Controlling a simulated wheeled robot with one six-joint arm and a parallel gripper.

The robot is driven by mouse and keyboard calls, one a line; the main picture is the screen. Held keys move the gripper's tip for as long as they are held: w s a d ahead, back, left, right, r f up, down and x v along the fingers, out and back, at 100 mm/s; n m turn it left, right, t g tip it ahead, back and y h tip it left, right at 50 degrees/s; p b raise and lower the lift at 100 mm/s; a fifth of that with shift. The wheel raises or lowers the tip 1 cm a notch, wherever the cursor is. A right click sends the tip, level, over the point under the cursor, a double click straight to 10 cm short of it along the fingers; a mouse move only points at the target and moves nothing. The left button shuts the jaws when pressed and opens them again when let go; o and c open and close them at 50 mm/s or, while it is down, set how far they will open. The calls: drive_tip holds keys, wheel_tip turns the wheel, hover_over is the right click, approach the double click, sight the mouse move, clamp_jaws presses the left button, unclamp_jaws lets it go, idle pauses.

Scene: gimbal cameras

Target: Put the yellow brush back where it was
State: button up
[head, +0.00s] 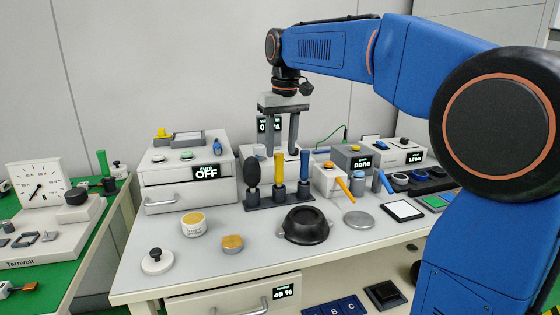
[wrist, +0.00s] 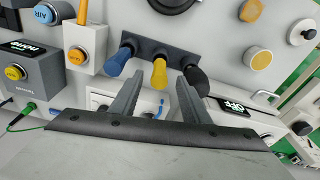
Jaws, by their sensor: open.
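The yellow brush (head: 279,168) stands upright in the middle of the dark rack (head: 279,200) on the bench. A black bulb-headed tool (head: 252,171) stands to its left and a blue-handled one (head: 305,164) to its right. My gripper (head: 279,152) is above the rack, pointing down, with its two fingers apart. In the wrist view the yellow brush (wrist: 159,72) shows between the fingertips (wrist: 160,82), with the blue handle (wrist: 117,62) and the black tool (wrist: 197,78) outside them. I cannot tell whether the fingers touch the brush.
A black bowl (head: 306,225) and a round grey lid (head: 359,220) lie in front of the rack. A drawer unit with an OFF display (head: 206,172) is behind left. A box with an orange handle (head: 330,180) stands close right.

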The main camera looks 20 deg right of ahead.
drive_tip(key=shift+s+r, duration=0.15)
drive_tip(key=shift+r, duration=1.05)
drive_tip(key=shift+m+t, duration=0.5)
drive_tip(key=shift+t, duration=0.3)
drive_tip(key=s+d+f, duration=0.1)
drive_tip(key=s+f, duration=0.2)
drive_tip(key=s, duration=0.2)
drive_tip(key=s+d+f, duration=0.2)
drive_tip(key=s+f, duration=0.1)
drive_tip(key=s, duration=0.3)
drive_tip(key=s+d+f, duration=0.1)
drive_tip(key=s+f, duration=0.2)
drive_tip(key=s, duration=0.2)
drive_tip(key=shift+s+d, duration=0.2)
drive_tip(key=shift+s, duration=0.05)
drive_tip(key=s+d+f+m+t, duration=0.1)
drive_tip(key=s+d+f, duration=0.1)
drive_tip(key=s+f, duration=1.3)
drive_tip(key=shift+s+d+f+t, duration=0.2)
drive_tip(key=shift+f+t, duration=0.2)
drive_tip(key=shift+f, duration=0.25)
